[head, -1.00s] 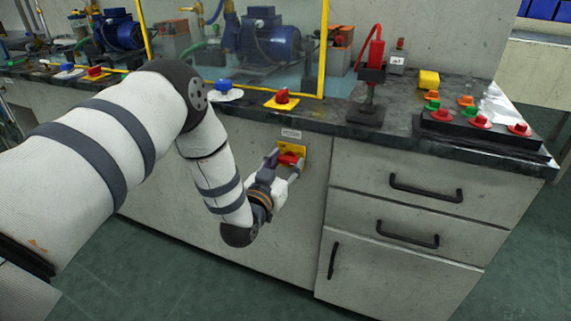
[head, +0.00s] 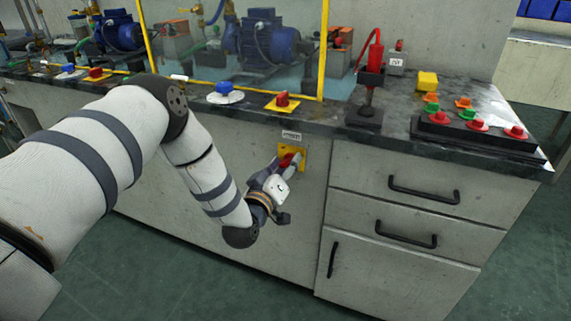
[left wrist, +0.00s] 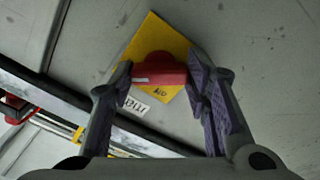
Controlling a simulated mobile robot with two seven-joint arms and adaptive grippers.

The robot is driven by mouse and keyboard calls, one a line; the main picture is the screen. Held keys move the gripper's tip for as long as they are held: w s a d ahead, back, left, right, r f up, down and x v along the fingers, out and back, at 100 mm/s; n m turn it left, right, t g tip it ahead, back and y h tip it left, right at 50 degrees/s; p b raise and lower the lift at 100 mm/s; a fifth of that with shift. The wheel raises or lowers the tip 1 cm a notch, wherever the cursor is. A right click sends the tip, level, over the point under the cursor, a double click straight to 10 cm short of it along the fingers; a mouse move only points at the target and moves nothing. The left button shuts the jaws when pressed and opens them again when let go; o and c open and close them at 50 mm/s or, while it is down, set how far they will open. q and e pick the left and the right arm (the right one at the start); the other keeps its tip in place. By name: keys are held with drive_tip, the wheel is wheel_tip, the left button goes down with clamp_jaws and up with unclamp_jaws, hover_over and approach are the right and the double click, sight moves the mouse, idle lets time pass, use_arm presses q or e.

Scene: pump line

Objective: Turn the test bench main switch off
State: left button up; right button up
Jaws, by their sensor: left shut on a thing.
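The main switch is a red rotary handle (head: 285,159) on a yellow square plate (head: 301,152), on the front of the bench below the worktop. In the left wrist view the red handle (left wrist: 160,68) lies between the fingertips, with a white mark near its left end; the yellow plate (left wrist: 152,33) shows behind it. My left gripper (head: 288,164) is shut on the handle, one finger at each end, and looks rolled in the head view. It partly hides the switch there. My right gripper is not in view.
A white label (head: 291,135) sits above the switch. Drawers with black handles (head: 425,190) are to its right. On the worktop are another red switch on yellow (head: 283,101), a blue knob (head: 226,88) and a black button box (head: 470,135). The floor in front is clear.

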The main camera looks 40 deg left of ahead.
use_arm(q)
drive_tip(key=n, duration=0.5)
drive_tip(key=shift+n, duration=0.3)
drive_tip(key=n+b, duration=0.1)
drive_tip(key=n, duration=0.3)
drive_tip(key=shift+n, duration=0.4)
drive_tip(key=o, duration=1.2)
drive_tip(key=shift+c, duration=0.2)
drive_tip(key=v, duration=1.2)
